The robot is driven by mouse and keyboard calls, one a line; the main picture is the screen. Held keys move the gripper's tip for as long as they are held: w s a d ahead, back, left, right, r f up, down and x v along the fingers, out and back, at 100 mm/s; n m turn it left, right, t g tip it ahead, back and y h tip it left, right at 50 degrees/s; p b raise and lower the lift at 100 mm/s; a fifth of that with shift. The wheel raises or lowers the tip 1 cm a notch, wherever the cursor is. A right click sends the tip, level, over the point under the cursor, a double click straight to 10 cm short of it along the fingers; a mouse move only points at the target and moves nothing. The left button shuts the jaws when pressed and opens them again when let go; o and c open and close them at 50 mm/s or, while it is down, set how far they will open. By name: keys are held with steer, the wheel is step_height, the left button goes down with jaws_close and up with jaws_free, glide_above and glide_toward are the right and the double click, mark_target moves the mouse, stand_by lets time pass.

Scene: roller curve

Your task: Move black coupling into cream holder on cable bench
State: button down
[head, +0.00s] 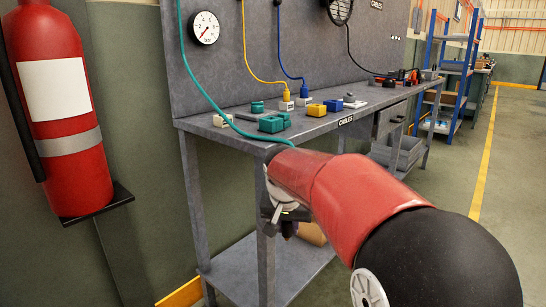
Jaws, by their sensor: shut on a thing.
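My gripper (283,217) is at the end of my red arm, beside the front edge of the cable bench (320,125) and below its top. It is shut on a dark thing, which looks like the black coupling, but my arm and gripper hide most of it. A teal cable (197,78) hangs from above, crosses the bench's left end and passes behind my arm; its end is hidden. A small cream block (222,121), which looks like a cream holder, sits at the left of the bench top, above and left of my gripper.
Yellow and blue cables end in plugs in pale blocks. A fire extinguisher (62,110) is at left. Bench legs and a lower shelf (250,265) are near my gripper.

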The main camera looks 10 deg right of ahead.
step_height(320, 180, down, 28)
steer(key=s+a+m, duration=0.1)
steer(key=shift+s+a, duration=0.3)
